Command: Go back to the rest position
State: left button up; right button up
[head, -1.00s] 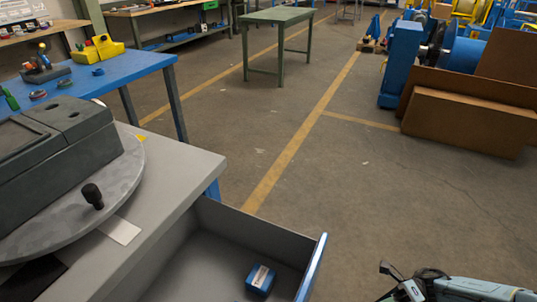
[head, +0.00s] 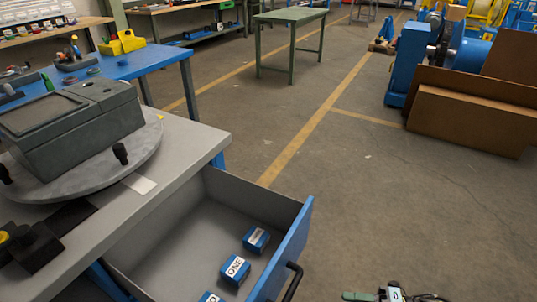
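My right arm's end, with the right gripper (head: 392,296), shows only as a small part at the bottom edge, right of the drawer and over the floor. Its fingers are mostly cut off, so I cannot tell whether it is open or shut. My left gripper is not in view. The blue-fronted drawer (head: 190,229) under the grey bench is open. Blue boxes with white labels lie in it: one at the back (head: 256,239), one marked ONE (head: 235,270), and one cut by the bottom edge (head: 211,298).
The grey bench (head: 185,145) carries a round turntable (head: 140,148) with a dark grey housing (head: 75,125). A black block (head: 35,248) sits at its left front. A blue table (head: 150,65) stands behind. The floor (head: 400,200) to the right is clear up to the brown panels (head: 465,120).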

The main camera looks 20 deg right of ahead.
jog(key=s+d+f+m+h+p, duration=0.1)
jog(key=s+d+f+m+h, duration=0.1)
jog(key=f+m+h, duration=0.55)
jog(key=s+d+f+m+h+p, duration=0.1)
jog(key=s+d+f+m+h, duration=0.15)
jog(key=f+m+h, duration=0.5)
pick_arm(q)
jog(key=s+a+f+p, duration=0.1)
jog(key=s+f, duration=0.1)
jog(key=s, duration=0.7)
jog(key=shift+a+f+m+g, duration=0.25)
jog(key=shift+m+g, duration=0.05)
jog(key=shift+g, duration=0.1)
pick_arm(e)
jog(key=s+a+f+m+g, duration=0.1)
jog(key=s+f+m+g, duration=0.2)
jog(key=s, duration=0.6)
jog(key=s+a+f+m+g, duration=0.1)
jog(key=s+f+m+g, duration=0.3)
jog(key=s+f+m, duration=0.3)
jog(key=shift+s+a+g+h, duration=0.3)
jog(key=shift+s+a+h, duration=0.1)
jog(key=shift+s, duration=0.8)
jog(key=shift+w+f, duration=0.1)
